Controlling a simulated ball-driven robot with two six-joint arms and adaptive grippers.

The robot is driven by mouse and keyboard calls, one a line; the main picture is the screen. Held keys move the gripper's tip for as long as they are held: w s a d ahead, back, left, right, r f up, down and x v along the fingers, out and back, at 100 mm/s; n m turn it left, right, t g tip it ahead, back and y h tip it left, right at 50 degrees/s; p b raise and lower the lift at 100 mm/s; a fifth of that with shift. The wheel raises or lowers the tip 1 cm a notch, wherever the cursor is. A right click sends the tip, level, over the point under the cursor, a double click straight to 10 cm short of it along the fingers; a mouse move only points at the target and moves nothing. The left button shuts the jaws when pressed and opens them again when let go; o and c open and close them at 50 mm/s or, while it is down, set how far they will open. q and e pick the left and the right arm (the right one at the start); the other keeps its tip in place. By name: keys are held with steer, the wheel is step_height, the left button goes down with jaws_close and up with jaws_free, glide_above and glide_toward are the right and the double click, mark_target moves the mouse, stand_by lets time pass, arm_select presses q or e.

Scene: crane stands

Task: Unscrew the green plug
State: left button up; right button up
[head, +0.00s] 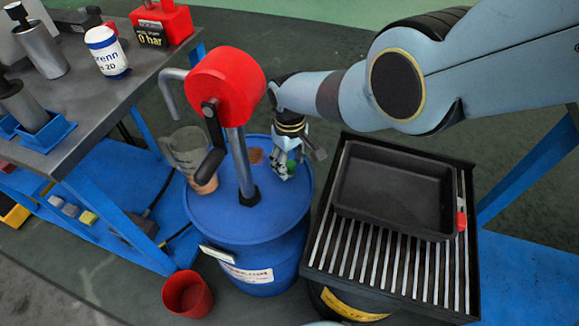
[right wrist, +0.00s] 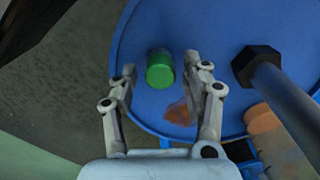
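The green plug (right wrist: 160,68) sits on the blue lid of the drum (right wrist: 225,25), near its rim. In the head view the plug (head: 291,166) is partly hidden by my right gripper (head: 285,163). My right gripper (right wrist: 160,72) is open, its fingertips on either side of the plug in the right wrist view. The right fingertip is closer to the plug than the left one; I cannot tell whether either touches it. My left gripper is not in view.
A red-headed pump (head: 228,82) rises from the drum lid, with a jug (head: 190,155) at its left. A black tray (head: 447,185) lies on a slatted grate (head: 372,265) at the right. A red cup (head: 187,294) stands on the floor. A workbench (head: 95,100) is at the left.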

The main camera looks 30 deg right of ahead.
jaws_close()
steer(key=shift+r, duration=0.1)
stand_by(0.3)
steer(key=n, duration=0.4)
steer(key=shift+n, duration=0.6)
steer(key=n, duration=0.3)
steer(key=shift+n, duration=0.4)
steer(key=shift+r+p, duration=1.95)
steer(key=shift+r, duration=0.1)
